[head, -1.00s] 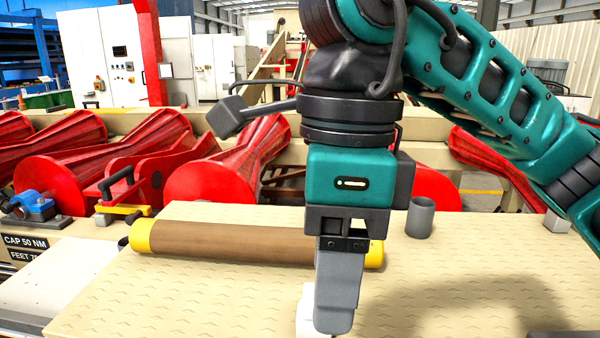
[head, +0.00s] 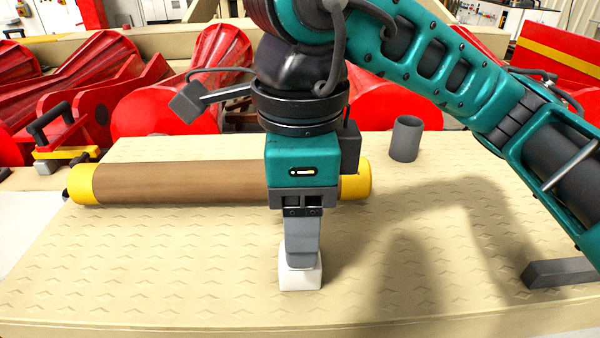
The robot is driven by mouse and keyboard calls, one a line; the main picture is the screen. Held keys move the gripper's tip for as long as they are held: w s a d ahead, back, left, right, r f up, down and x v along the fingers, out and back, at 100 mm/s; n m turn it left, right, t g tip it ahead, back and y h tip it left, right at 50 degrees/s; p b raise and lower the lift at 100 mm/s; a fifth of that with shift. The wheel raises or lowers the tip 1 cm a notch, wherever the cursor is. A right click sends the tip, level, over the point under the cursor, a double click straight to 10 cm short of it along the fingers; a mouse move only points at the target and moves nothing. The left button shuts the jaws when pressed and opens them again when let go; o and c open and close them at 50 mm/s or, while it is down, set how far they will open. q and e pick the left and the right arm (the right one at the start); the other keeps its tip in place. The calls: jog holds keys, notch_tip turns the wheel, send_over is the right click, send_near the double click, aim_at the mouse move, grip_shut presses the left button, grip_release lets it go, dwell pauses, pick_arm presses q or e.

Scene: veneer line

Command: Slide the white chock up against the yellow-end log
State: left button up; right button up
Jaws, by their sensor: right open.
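The yellow-end log (head: 180,183) is brown with a yellow band at each end and lies crosswise on the patterned cream table. The white chock (head: 301,279) sits on the table in front of the log, nearer to me, with a clear gap between them. My right gripper (head: 302,262) points down at the chock, its fingertips at the chock's top and back. It is open, though the fingers line up in this view, and it hides part of the log and the chock. I cannot tell whether it touches the chock. My left gripper is not in view.
A grey cup-like cylinder (head: 405,138) stands at the back right of the table. A dark grey bar (head: 560,273) lies at the right edge. Red rollers (head: 160,110) stand behind the table. The table's front left is clear.

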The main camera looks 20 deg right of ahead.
aim_at(290, 279)
jog(key=shift+f, duration=1.9)
jog(key=c, duration=1.1)
grip_shut()
jog(key=shift+r+b, duration=0.1)
jog(key=shift+b, duration=0.2)
